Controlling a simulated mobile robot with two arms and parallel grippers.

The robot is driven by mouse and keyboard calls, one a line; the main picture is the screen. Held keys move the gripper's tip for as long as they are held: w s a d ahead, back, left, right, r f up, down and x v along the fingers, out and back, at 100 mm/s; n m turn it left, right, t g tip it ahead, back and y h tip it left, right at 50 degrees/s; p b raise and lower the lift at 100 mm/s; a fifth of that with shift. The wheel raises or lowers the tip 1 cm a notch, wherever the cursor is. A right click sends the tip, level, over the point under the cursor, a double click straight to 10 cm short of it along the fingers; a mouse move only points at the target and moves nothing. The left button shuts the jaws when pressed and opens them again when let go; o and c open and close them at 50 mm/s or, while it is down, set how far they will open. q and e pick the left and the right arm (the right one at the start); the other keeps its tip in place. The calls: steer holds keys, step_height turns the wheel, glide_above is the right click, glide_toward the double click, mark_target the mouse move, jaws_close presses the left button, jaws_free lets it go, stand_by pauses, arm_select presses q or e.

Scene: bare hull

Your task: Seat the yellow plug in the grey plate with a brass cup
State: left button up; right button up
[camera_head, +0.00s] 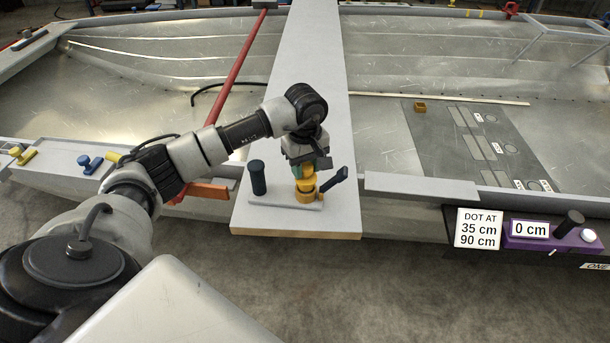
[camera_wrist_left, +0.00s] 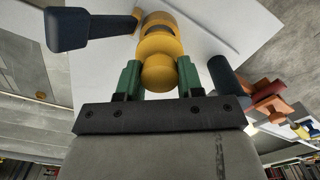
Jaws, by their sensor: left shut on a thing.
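The yellow plug (camera_head: 307,171) is upright between the green fingers of my left gripper (camera_head: 306,168), which is shut on it. It also shows in the left wrist view (camera_wrist_left: 158,74), with a finger on each side. Directly below it is the brass cup (camera_head: 305,194), standing on the grey plate (camera_head: 268,201). The plug is in line with the cup and looks close to or touching it; I cannot tell how deep it sits. A dark blue lever (camera_head: 335,182) sticks out to the right at the cup. My right gripper is not in view.
A dark post (camera_head: 258,178) stands on the plate left of the cup. The plate lies near the front end of a pale plank (camera_head: 312,70). Blue (camera_head: 90,164) and yellow (camera_head: 22,155) plugs or handles sit on the left ledge. A purple box (camera_head: 553,236) is at right.

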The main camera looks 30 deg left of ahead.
mark_target(305, 175)
arm_select(q)
step_height(305, 175, down, 3)
steer(key=shift+r, duration=0.15)
steer(key=shift+f, duration=0.2)
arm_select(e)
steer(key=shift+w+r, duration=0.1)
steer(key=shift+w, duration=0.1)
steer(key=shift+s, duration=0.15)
arm_select(q)
steer(key=shift+f, duration=0.1)
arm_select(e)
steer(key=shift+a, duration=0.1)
arm_select(q)
steer(key=o, duration=0.9)
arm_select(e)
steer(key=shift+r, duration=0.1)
